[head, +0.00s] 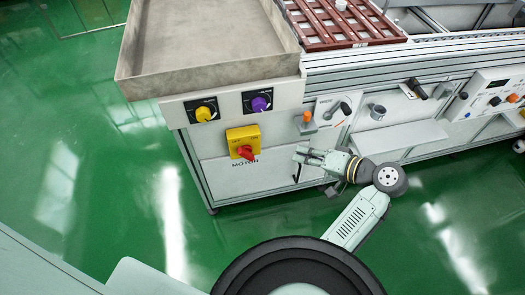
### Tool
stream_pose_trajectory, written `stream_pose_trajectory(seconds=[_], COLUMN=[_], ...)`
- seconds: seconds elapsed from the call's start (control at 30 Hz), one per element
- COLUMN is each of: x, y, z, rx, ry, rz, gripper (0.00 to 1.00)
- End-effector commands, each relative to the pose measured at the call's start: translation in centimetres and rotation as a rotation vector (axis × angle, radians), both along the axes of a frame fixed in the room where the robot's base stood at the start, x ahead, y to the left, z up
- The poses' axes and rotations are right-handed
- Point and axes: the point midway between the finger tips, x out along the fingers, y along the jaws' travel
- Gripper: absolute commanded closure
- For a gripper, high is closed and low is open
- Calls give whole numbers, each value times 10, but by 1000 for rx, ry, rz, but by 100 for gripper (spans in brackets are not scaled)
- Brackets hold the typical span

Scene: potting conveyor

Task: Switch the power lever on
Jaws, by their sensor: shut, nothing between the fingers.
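A white panel (322,104) on the front of the machine carries a small lever with a dark grip (345,108); its lettering is too small to read. Another lever with a black handle (416,88) sits farther right on the front rail. I cannot tell from lettering which one is the power lever, or whether either is on. My gripper (298,154) is shut and empty. It points left in front of the cabinet, below the white panel, and appears apart from both levers.
A yellow plate with a red rotary switch (243,151) is left of my gripper. Yellow (203,114) and purple (260,104) knobs sit above it. An orange-topped control (307,117), a grey cylinder (378,112) and a shelf (398,138) are nearby. Green floor in front is clear.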

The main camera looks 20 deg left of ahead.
Motion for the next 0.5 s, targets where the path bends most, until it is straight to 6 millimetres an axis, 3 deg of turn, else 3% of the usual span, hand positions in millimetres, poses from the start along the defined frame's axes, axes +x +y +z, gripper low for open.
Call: stream_pose_trajectory(seconds=[0.27,0.5], x=[1,10], y=[4,37], z=[-2,-16], rx=[0,-1], ry=[-1,1], rz=[0,5], gripper=[100,100])
